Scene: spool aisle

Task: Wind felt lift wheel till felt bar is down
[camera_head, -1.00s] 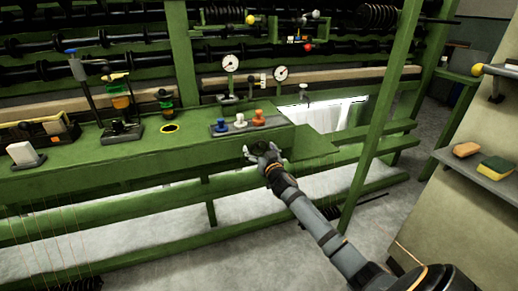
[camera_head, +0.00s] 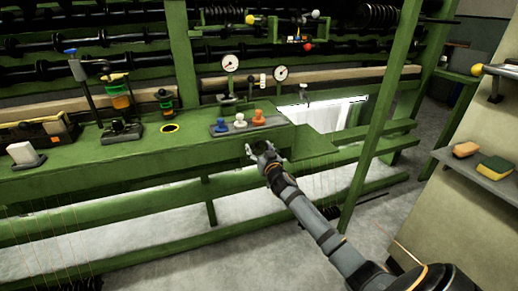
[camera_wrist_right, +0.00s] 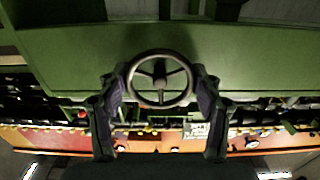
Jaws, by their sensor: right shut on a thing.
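The felt lift wheel is a small dark handwheel (camera_wrist_right: 160,73) with spokes and a round hub, on the green bench front in the right wrist view. My right gripper (camera_wrist_right: 160,82) has its two fingers on the left and right of the rim and is shut on it. In the head view my right gripper (camera_head: 263,149) is at the front edge of the green bench (camera_head: 180,150), and it mostly hides the wheel. A long beige bar (camera_head: 340,77) runs behind the gauges; I cannot tell whether it is the felt bar. My left gripper is not in view.
Two round gauges (camera_head: 230,62) stand behind a plate with blue, white and orange knobs (camera_head: 240,122). A green post (camera_head: 381,110) rises right of my arm. A shelf with sponges (camera_head: 495,168) is at the right. Thin threads hang below the bench.

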